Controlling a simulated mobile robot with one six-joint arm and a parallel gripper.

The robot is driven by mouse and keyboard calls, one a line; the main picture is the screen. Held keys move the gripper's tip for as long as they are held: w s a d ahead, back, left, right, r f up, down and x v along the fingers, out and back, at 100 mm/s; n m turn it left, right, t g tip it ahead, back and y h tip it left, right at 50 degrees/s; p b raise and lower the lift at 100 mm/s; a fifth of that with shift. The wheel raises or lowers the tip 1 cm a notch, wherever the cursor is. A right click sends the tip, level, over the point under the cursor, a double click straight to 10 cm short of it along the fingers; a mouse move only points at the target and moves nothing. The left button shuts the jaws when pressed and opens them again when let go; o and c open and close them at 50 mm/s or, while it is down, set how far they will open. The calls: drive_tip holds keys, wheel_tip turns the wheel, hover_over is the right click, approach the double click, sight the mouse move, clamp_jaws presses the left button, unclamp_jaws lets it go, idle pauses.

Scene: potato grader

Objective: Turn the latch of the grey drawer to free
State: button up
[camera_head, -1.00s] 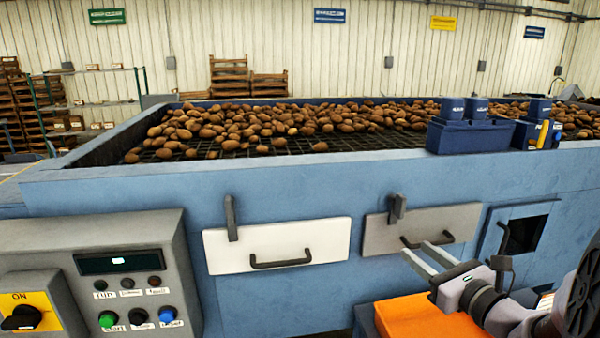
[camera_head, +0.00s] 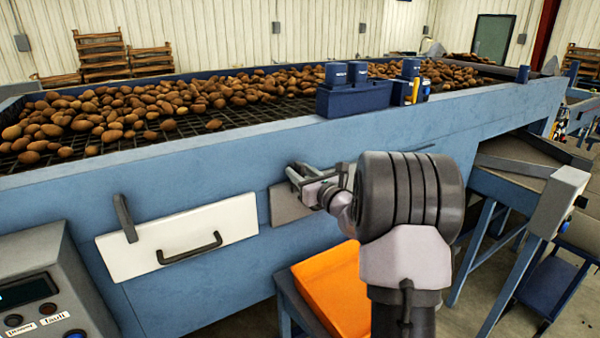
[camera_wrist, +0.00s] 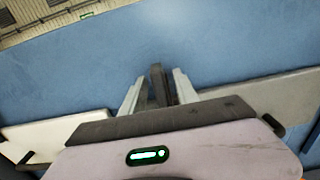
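The grey drawer (camera_head: 284,206) is in the front of the blue machine, mostly hidden behind my arm in the head view. It also shows at the right in the wrist view (camera_wrist: 262,98). Its dark latch (camera_wrist: 157,78) stands roughly upright at the drawer's top edge. My gripper (camera_wrist: 156,86) has its two pale fingers apart, one on each side of the latch. A gap shows between the latch and the right finger; contact on the left is unclear. In the head view my gripper (camera_head: 298,175) is at the latch, whose outline is hard to make out there.
A white drawer (camera_head: 180,236) with its own upright dark latch (camera_head: 125,218) is to the left. An orange bin (camera_head: 338,290) stands below my arm. Blue boxes (camera_head: 345,98) sit on the machine's rim above. A control panel (camera_head: 35,295) is at lower left.

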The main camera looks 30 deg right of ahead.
clamp_jaws()
idle(1.5)
